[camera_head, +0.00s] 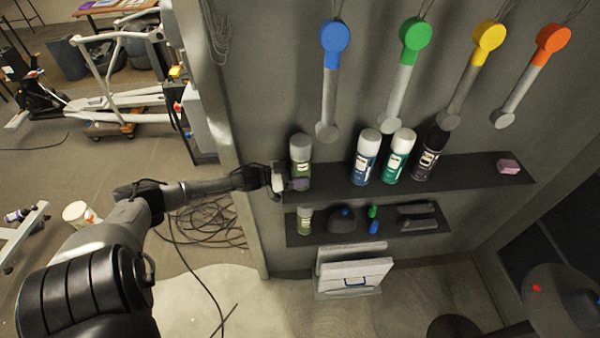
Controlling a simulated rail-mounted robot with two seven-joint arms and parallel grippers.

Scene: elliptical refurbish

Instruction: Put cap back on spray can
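Several spray cans stand upright on the upper dark shelf (455,176). A can with a grey top and a greenish body (300,151) is at the left end. To its right stand a blue can with a white top (366,160), a teal can with a white top (398,158) and a dark purple can with a black top (430,153). My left gripper (288,182) is at the shelf's left end, in front of the lower part of the grey-topped can. A small purplish patch (301,184) shows by its fingertips; I cannot tell whether it is held. My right gripper is out of view.
A pink block (508,167) lies at the shelf's right end. The lower shelf (300,238) holds another can (305,219) and small dark items. Blue, green, yellow and orange-ended tools hang above. Cables (205,222) lie on the floor at the left.

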